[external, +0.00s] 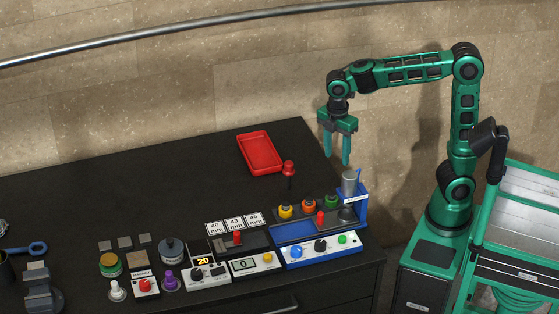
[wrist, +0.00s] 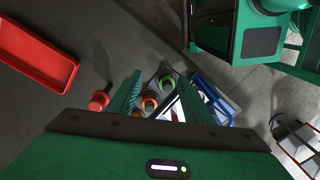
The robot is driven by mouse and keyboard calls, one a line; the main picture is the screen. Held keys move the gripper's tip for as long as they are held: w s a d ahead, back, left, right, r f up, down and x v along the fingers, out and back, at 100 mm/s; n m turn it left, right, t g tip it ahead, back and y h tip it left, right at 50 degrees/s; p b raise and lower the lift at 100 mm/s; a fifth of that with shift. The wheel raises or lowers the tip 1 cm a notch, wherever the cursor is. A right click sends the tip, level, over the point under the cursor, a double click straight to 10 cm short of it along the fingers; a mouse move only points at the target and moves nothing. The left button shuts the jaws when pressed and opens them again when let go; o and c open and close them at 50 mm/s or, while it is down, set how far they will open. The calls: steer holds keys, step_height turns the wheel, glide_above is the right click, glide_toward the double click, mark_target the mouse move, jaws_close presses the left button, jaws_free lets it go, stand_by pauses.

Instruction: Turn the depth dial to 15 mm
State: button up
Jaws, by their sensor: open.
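My gripper (external: 337,158) is open and empty. It hangs in the air, fingers down, over the table's right end, above and behind the blue press station (external: 359,195). In the wrist view the two fingers of my gripper (wrist: 160,88) are apart, with coloured knobs seen between them. A white control box (external: 208,285) at the front has an amber display (external: 204,261) reading 20 and a dark knob (external: 197,274). The blue station's front panel has a blue knob (external: 295,253) and a black knob (external: 320,246). No label legibly marks the depth dial.
A white box with a display (external: 243,264) reading 0 stands between the two panels. A red-topped lever (external: 288,168) rises behind the station, near a red tray (external: 260,152). A red stop button (external: 145,285) and small blocks lie left. The table's back left is clear.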

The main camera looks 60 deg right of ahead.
steer(key=s+a+n, duration=0.1)
steer(key=a+n, duration=0.6)
steer(key=a, duration=0.9)
steer(key=n, duration=0.7)
glide_toward(319, 243)
steer(key=f, duration=0.8)
steer(key=shift+s+f, duration=0.2)
steer(key=shift+f, duration=0.15)
steer(key=c, duration=1.1)
